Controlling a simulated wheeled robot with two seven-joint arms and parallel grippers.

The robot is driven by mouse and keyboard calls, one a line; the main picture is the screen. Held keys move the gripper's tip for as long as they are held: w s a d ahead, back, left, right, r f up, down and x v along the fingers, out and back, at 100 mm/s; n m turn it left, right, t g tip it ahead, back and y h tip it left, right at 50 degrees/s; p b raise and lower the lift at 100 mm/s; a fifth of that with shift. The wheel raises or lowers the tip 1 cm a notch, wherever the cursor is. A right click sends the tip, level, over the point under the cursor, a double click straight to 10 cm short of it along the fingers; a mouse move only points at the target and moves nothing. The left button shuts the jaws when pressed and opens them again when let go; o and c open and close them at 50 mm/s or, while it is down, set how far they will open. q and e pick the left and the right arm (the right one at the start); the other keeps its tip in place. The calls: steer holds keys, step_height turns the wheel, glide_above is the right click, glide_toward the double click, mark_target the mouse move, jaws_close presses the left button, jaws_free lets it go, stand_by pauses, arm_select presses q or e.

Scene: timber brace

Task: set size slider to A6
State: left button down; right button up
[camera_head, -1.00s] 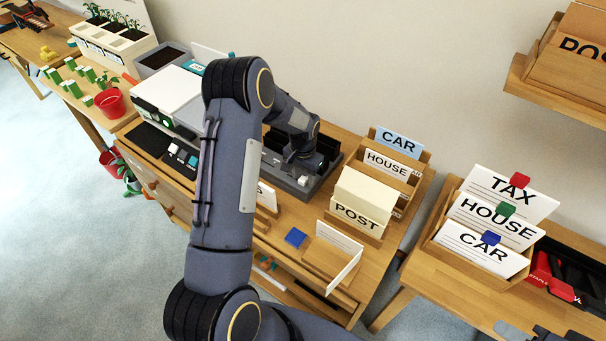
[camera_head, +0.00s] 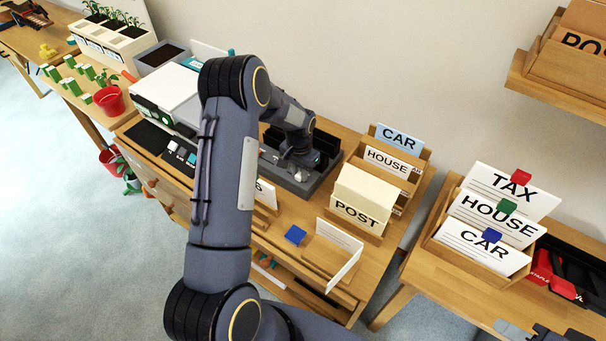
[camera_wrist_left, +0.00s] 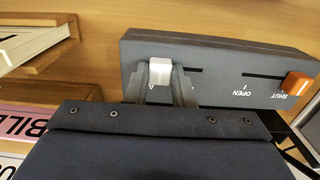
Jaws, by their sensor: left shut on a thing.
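The size slider's white knob (camera_wrist_left: 160,72) sits in a slot near the left end of a dark grey panel in the left wrist view. My left gripper (camera_wrist_left: 163,88) is shut on this knob, one finger on each side. In the head view the left gripper (camera_head: 300,168) reaches down over the grey device (camera_head: 318,182) on the desk, and my arm hides part of it. No A6 mark can be read in either view.
An orange knob (camera_wrist_left: 297,83) sits by the OPEN and SHUT labels on the same panel. A white-topped machine (camera_head: 165,88) stands left of the device. Card holders marked HOUSE (camera_head: 390,163) and POST (camera_head: 357,215) stand right. A blue block (camera_head: 295,235) lies in front.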

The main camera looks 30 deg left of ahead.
mark_target(289, 172)
arm_select(q)
steer(key=a, duration=0.1)
steer(key=a+b, duration=0.1)
steer(key=a, duration=0.1)
steer(key=shift+w+a+f, duration=0.15)
steer(key=shift+a, duration=0.45)
steer(key=shift+r, duration=0.25)
steer(key=c, duration=1.2)
jaws_free()
steer(key=shift+a, duration=0.15)
steer(key=shift+c, duration=0.2)
steer(key=shift+r, duration=0.35)
step_height(289, 172, up, 7)
steer(key=b, duration=0.1)
